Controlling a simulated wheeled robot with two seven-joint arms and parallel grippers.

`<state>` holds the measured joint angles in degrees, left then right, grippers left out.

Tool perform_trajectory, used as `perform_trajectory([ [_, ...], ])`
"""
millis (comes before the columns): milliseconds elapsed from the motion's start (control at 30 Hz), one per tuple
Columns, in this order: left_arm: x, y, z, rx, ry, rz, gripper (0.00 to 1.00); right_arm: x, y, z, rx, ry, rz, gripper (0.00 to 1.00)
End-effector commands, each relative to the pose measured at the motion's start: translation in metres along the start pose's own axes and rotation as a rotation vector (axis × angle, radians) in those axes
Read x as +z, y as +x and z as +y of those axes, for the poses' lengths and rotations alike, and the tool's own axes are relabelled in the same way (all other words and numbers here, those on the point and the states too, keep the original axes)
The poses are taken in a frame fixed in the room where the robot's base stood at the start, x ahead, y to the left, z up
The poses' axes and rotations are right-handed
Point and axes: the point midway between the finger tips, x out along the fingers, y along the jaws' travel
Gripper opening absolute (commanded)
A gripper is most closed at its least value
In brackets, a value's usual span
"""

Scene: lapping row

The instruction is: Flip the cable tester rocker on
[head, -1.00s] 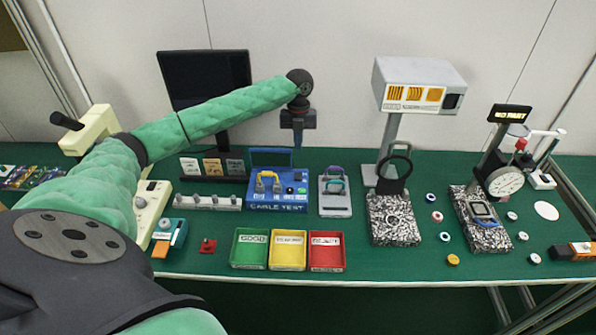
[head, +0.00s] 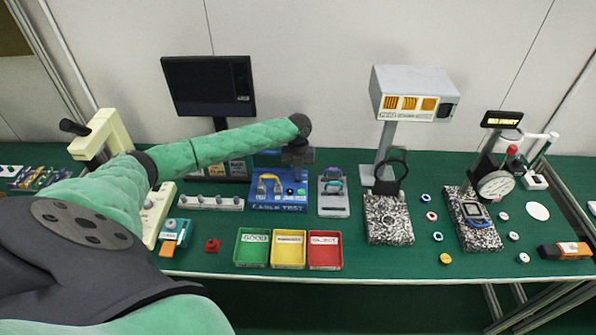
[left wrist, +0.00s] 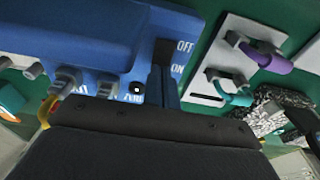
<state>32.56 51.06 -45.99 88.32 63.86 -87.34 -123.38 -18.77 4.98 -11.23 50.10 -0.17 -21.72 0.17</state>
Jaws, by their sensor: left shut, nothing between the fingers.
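The blue cable tester (head: 279,208) sits on the green bench in the head view, with a yellow cable looped on its top. In the left wrist view the blue tester (left wrist: 75,30) fills the upper left, with OFF and ON labels at its right side. A dark piece by the OFF label looks like the rocker (left wrist: 163,50); its tilt is unclear. My left gripper (head: 297,172) is shut and empty, low over the tester's right side. In the wrist view its fingertips (left wrist: 165,85) point at the rocker area; whether they touch it is hidden.
A grey plate (head: 333,200) with purple and teal cables stands close right of the tester. Green (head: 252,264), yellow (head: 288,265) and red (head: 325,266) trays lie in front. A monitor (head: 208,85) stands behind. A speckled block (head: 388,232) is further right.

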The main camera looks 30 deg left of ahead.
Motion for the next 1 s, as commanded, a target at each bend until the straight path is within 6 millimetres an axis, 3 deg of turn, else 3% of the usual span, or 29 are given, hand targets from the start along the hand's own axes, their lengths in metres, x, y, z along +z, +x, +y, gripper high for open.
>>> perform_trajectory([
  [467, 0.001, 0.004, -0.001, 0.000, 0.000, -0.003, 0.00, 0.003, 0.002, 0.000, 0.000, 0.001, -0.001, 0.36],
  [567, 0.010, 0.007, -0.006, -0.001, 0.000, -0.021, 0.00, -0.005, 0.006, 0.001, 0.001, 0.001, 0.001, 0.36],
  [633, 0.008, 0.004, -0.005, 0.000, 0.000, -0.018, 0.00, -0.011, -0.002, 0.000, 0.000, 0.000, 0.011, 0.36],
  [1000, 0.012, 0.003, -0.004, 0.000, -0.001, -0.018, 0.00, -0.010, 0.001, 0.001, 0.001, 0.000, 0.008, 0.36],
])
